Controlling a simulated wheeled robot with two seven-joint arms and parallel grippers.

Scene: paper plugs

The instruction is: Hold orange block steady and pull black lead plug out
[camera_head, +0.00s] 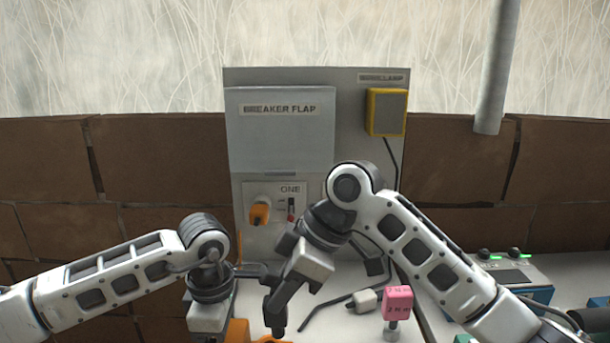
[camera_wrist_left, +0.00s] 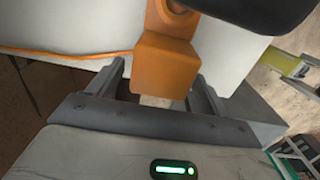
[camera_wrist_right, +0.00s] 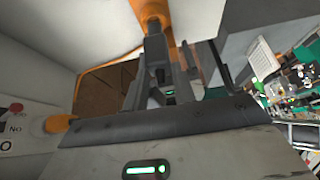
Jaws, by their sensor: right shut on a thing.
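An orange block (camera_wrist_left: 168,65) stands between the spread fingertips of my left gripper (camera_wrist_left: 160,75); whether they press on it I cannot tell. In the head view, orange also shows at the bottom edge (camera_head: 237,331). My right gripper (camera_head: 276,318) points down just above that orange. In the right wrist view its fingers (camera_wrist_right: 156,40) are close together on a dark piece, which I take for the black lead plug, largely hidden by the fingers. Orange shows just beyond the tips. A dark rounded shape (camera_wrist_left: 262,10) covers the top right of the left wrist view.
A grey panel (camera_head: 360,90) stands behind, with a breaker flap (camera_head: 280,140), an orange knob (camera_head: 260,212) and a yellow-framed box (camera_head: 387,111). A pink block (camera_head: 397,301), a white plug (camera_head: 364,300) and a dark cable lie right of my right gripper.

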